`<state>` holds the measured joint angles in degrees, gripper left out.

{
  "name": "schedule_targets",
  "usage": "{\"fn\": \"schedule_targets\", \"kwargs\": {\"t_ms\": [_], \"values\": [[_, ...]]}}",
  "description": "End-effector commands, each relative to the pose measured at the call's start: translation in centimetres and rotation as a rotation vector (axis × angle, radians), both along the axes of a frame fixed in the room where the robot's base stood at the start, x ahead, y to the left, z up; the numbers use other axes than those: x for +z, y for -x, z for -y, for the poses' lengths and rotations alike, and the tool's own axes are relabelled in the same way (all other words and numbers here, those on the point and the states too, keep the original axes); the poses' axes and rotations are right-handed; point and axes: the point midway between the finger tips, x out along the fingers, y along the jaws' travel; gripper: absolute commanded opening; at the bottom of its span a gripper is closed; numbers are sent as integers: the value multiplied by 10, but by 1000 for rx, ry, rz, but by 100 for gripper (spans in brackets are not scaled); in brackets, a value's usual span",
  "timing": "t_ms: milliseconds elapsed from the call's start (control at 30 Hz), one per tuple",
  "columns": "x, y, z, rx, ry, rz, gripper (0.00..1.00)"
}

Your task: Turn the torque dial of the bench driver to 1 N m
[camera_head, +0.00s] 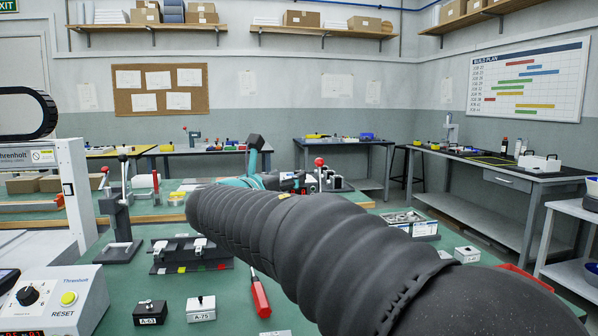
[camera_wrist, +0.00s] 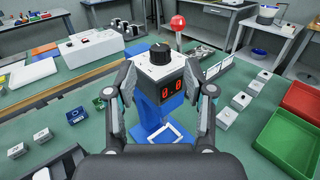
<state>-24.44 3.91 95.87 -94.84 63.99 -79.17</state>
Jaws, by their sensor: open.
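The bench driver stands ahead of my gripper in the wrist view, with a white top box (camera_wrist: 160,69), a blue body (camera_wrist: 150,112) and a red-lit display (camera_wrist: 171,89) that seems to read 0.0. The black torque dial (camera_wrist: 160,53) sits upright on its top. A red ball knob (camera_wrist: 177,22) on a post rises behind it. My gripper (camera_wrist: 160,66) is open, one finger at each side of the box; contact cannot be told. In the head view my arm mostly hides the driver; a red ball knob (camera_head: 319,161) shows beyond it.
A control box (camera_head: 45,300) with its own black dial and RESET button stands at the near left. A red-handled screwdriver (camera_head: 260,297) lies on the green bench. Red (camera_wrist: 302,101) and green (camera_wrist: 290,142) trays lie right in the wrist view, near several small blocks.

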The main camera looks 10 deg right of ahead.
Motion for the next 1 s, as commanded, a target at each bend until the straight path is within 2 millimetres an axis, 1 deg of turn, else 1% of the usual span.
{"fn": "schedule_targets", "kwargs": {"t_ms": [33,200,400,567,833,867,900,967,1000], "values": [[1,-8,7,-4,0,0,54],[1,-31,25,-1,0,0,54],[0,-49,39,2,-1,0,54],[0,-55,43,3,-1,-1,54],[0,-56,44,3,-1,0,54],[0,-56,44,3,-1,0,49],[0,-56,44,3,-1,0,39],[0,-56,44,3,-1,0,24],[0,-56,44,3,-1,0,14]]}}
